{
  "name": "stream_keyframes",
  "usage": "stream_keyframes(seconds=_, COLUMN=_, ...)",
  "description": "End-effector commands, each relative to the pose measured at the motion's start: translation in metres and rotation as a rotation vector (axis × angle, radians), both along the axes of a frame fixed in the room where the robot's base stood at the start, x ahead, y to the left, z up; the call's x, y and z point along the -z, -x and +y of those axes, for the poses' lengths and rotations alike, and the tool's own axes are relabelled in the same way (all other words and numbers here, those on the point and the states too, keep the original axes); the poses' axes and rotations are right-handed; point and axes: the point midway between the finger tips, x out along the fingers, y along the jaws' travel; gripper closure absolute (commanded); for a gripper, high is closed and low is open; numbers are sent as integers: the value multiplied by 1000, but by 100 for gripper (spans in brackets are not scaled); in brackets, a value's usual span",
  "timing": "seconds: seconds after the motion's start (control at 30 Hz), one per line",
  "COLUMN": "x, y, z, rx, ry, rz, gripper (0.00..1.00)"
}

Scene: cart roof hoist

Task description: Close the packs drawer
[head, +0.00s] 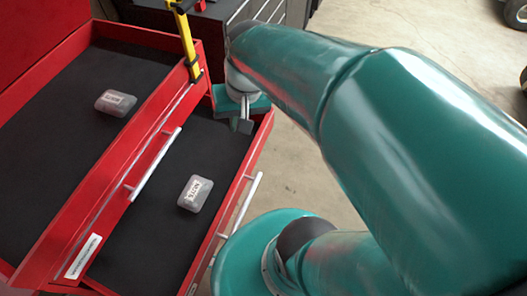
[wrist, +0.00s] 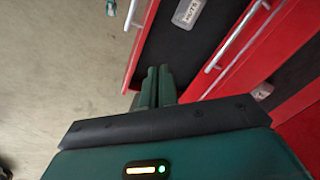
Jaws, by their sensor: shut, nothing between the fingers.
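Two red drawers with black liners stand pulled out, one stepped above the other. The upper drawer (head: 60,62) is at left in the head view, with a bar handle (head: 153,165) on its front. The lower drawer (head: 222,140) sticks out further right, with its own handle (head: 241,213). I cannot tell from any readable label which is the packs drawer. My gripper (head: 243,125) is shut and empty at the far right corner of the lower drawer. In the wrist view its fingers (wrist: 158,84) reach that drawer's corner; contact is unclear.
A clear labelled box (head: 116,102) lies in the upper drawer and another (head: 195,193) in the lower one. A yellow upright bar (head: 187,40) stands by the upper drawer's far corner. A dark grey cabinet (head: 215,30) is behind. Concrete floor (head: 300,165) is open at right.

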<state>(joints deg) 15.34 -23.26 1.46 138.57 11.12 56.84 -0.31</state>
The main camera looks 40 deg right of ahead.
Motion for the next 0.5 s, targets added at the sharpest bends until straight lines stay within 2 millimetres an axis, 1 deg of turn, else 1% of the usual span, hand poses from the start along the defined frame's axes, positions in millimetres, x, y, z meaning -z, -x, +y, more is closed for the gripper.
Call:
stream_keyframes(seconds=0.03, x=13, y=-3, z=-10, rx=59, ry=-45, rz=56, gripper=100)
stream_keyframes(seconds=0.23, x=56, y=-11, z=-41, rx=270, ry=-238, rz=223, gripper=100)
stream_keyframes(seconds=0.5, x=116, y=-13, z=-84, rx=560, ry=-546, rz=396, gripper=100)
